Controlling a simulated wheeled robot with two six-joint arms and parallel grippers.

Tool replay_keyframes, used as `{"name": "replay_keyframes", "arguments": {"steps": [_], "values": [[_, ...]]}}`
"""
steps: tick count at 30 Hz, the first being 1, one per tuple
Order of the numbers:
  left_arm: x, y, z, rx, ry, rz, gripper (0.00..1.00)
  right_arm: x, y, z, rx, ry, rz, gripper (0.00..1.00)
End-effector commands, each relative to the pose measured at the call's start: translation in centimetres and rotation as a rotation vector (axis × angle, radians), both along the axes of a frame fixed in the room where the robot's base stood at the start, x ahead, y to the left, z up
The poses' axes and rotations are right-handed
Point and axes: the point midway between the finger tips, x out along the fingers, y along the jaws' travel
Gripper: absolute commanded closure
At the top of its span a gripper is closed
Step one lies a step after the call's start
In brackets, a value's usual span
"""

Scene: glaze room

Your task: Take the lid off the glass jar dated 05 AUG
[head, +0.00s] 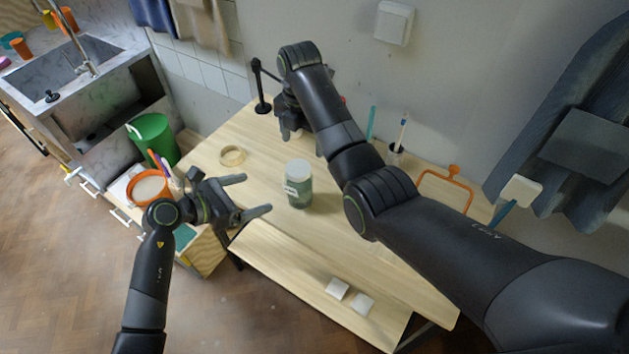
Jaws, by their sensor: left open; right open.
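A glass jar (298,190) with a pale greenish lid (298,169) and a white label stands upright on the wooden table (330,232). The label's writing is too small to read. The lid is on the jar. My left gripper (258,194) is open and empty, just left of the jar, its fingers pointing at it without visible contact. My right gripper (291,128) is at the back of the table, pointing down behind the jar. Its fingers are small and partly hidden by my arm; a whitish thing shows near them, unclear.
A tape roll (232,155) lies left of the jar. A black stand (262,100) is at the back. A holder with a brush (398,145) and an orange frame (446,182) are at right. An orange pot (149,188) and green bin (153,138) are at left.

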Motion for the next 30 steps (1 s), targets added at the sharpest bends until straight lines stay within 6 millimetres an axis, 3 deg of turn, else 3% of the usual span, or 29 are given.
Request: {"name": "replay_keyframes", "arguments": {"steps": [15, 30], "values": [[4.7, -6.7, -3.4, -0.004, 0.002, -0.002, 0.11, 0.0, 0.0, 0.0, 0.001, -0.001, -0.001, 0.26], [8.4, -11.7, -6.1, -0.002, 0.001, 0.000, 0.11, 0.0, 0.1, 0.0, 0.001, -0.001, -0.001, 0.26]]}}
